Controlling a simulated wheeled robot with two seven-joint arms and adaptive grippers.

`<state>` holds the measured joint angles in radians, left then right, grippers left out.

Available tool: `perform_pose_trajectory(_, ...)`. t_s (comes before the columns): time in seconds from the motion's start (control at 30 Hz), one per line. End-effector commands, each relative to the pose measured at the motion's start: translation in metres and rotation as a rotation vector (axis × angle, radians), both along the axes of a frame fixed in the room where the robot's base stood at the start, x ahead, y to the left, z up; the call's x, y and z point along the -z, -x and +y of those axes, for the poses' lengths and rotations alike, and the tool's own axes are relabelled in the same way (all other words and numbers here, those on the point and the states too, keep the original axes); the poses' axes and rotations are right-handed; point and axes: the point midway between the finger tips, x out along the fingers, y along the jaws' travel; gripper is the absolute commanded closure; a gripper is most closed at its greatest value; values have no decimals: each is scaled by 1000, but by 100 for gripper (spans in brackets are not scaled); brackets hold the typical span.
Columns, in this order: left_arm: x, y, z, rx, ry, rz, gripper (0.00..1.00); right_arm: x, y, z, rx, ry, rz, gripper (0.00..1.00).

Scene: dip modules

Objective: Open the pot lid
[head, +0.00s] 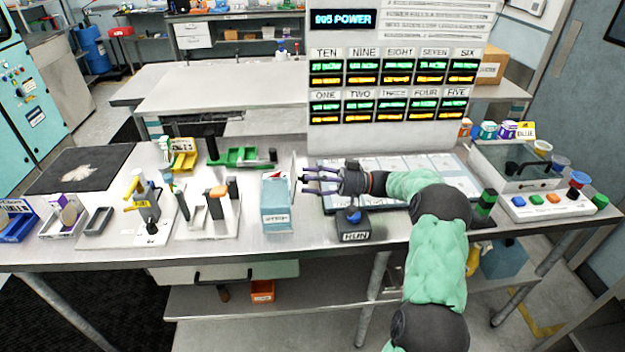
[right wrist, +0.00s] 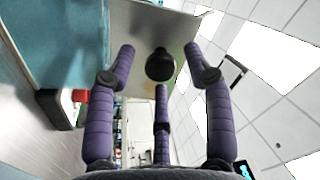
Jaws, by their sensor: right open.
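A light-blue box-shaped pot (head: 277,214) with a label on its front stands near the middle of the workbench. A thin grey lid panel (head: 293,172) stands roughly upright at its right side, seen almost edge-on. In the right wrist view the lid's metal face (right wrist: 140,28) shows beside the teal pot wall (right wrist: 50,35), with a dark round knob (right wrist: 160,65) facing me. My right gripper (head: 308,178) is just right of the lid. Its purple fingers are open and spread around the knob; contact cannot be told. My left gripper is not in view.
A black block with a blue button (head: 353,222) stands close below my right forearm. A display board (head: 395,80) rises behind.

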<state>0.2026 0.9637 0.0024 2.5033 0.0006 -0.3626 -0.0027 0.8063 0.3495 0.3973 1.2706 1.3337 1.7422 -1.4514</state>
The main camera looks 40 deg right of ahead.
Motion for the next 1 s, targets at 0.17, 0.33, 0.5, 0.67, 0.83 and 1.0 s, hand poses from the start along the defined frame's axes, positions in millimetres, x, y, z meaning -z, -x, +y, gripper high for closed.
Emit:
perform_pose_trajectory(0.17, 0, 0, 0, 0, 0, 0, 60, 2, 5, -9, 3, 1, 0, 48)
perform_pose_trajectory(0.33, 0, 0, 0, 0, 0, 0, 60, 7, 19, -33, 3, 0, 1, 48)
perform_pose_trajectory(0.5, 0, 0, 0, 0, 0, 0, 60, 13, 37, -62, 3, 0, 1, 48)
perform_pose_trajectory(0.67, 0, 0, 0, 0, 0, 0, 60, 17, 51, -84, 2, 0, 1, 48)
perform_pose_trajectory(0.83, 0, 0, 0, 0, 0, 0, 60, 20, 59, -97, 1, 0, 0, 48)
perform_pose_trajectory(1.0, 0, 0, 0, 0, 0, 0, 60, 20, 62, -101, 0, 0, 0, 48)
